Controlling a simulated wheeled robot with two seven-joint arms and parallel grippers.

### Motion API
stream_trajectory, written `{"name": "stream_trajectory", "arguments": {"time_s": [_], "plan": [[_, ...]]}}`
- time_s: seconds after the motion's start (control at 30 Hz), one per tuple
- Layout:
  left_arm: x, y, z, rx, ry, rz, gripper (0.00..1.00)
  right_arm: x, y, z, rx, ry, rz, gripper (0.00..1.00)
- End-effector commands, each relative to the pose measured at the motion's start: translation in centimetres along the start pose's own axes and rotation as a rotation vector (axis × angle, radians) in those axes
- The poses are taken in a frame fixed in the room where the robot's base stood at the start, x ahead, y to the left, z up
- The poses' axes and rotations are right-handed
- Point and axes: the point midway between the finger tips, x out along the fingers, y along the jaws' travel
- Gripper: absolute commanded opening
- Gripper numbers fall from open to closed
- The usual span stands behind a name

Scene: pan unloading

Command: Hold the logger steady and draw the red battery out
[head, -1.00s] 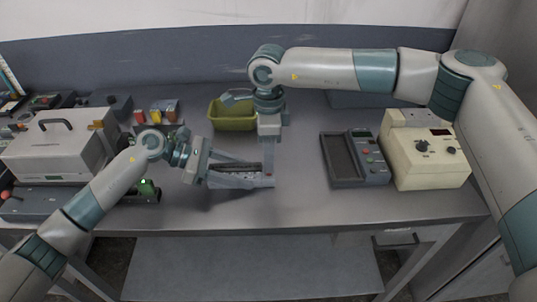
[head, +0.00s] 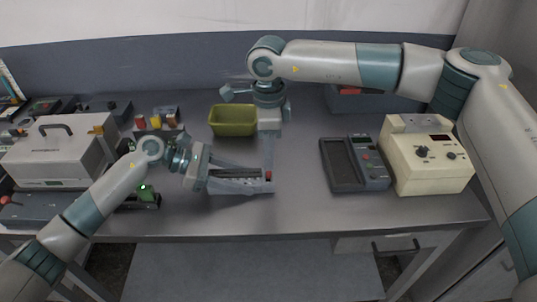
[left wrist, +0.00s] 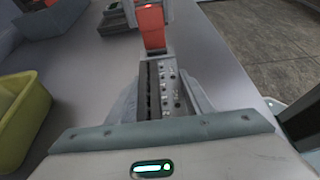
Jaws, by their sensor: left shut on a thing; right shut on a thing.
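The logger (head: 235,188) is a grey slotted body above the table's middle. My left gripper (head: 238,178) is shut on it, with a finger along each side. In the left wrist view the logger (left wrist: 166,92) shows a dark slot and rows of small holes. The red battery (left wrist: 153,32) is at the logger's far end; whether it is still partly inside cannot be told. In the head view only a small red spot of the battery (head: 268,175) shows. My right gripper (head: 269,158) reaches down from above and is shut on the battery; its fingers partly hide it.
An olive bin (head: 232,121) stands behind the grippers. A dark handheld meter (head: 341,165) and a cream instrument (head: 425,165) stand at right. A white case (head: 55,150) and a small green-lit device (head: 146,194) are at left. The table front is clear.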

Motion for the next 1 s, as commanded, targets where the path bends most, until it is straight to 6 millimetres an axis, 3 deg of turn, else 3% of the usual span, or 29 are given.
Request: {"name": "stream_trajectory", "arguments": {"time_s": [0.83,0.87,0.93,1.0], "plan": [[0.0,0.0,0.0,0.0,0.0,-0.001,0.15,-1.8,0.0,0.0,0.0,0.0,0.001,0.04],[0.0,0.0,0.0,0.0,0.0,-0.001,0.49,-1.8,0.0,0.0,0.0,0.0,0.001,0.04],[0.0,0.0,0.0,0.0,0.0,-0.001,0.66,-1.8,0.0,0.0,0.0,0.0,0.0,0.04],[0.0,0.0,0.0,0.0,0.0,-0.001,0.69,-1.8,0.0,0.0,0.0,0.0,0.0,0.04]]}}
